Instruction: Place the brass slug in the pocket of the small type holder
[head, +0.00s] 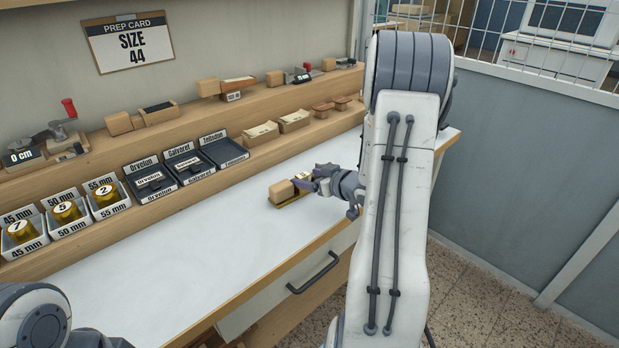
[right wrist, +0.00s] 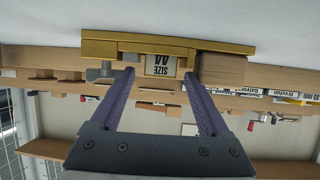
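A brass-coloured type holder with a wooden block handle (head: 281,191) lies on the white worktop, and its long brass body (right wrist: 110,46) shows in the right wrist view. It bears a "SIZE 44" label (right wrist: 161,65). My right gripper (head: 318,183) is at the holder's right part; in the wrist view its two fingers (right wrist: 160,75) stand apart on either side of the label, with gaps visible. Brass-coloured numbered pieces sit in the bins marked 45 mm (head: 19,231), 50 mm (head: 66,211) and 55 mm (head: 106,195). I cannot tell whether the holder's pocket holds anything. My left gripper is not clearly visible.
Dark trays (head: 149,177) with name labels stand beside the bins. A wooden shelf (head: 190,113) along the wall carries wooden-handled holders and a red-handled tool (head: 65,128). A "SIZE 44" prep card (head: 130,42) hangs above. The worktop left of the holder is clear.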

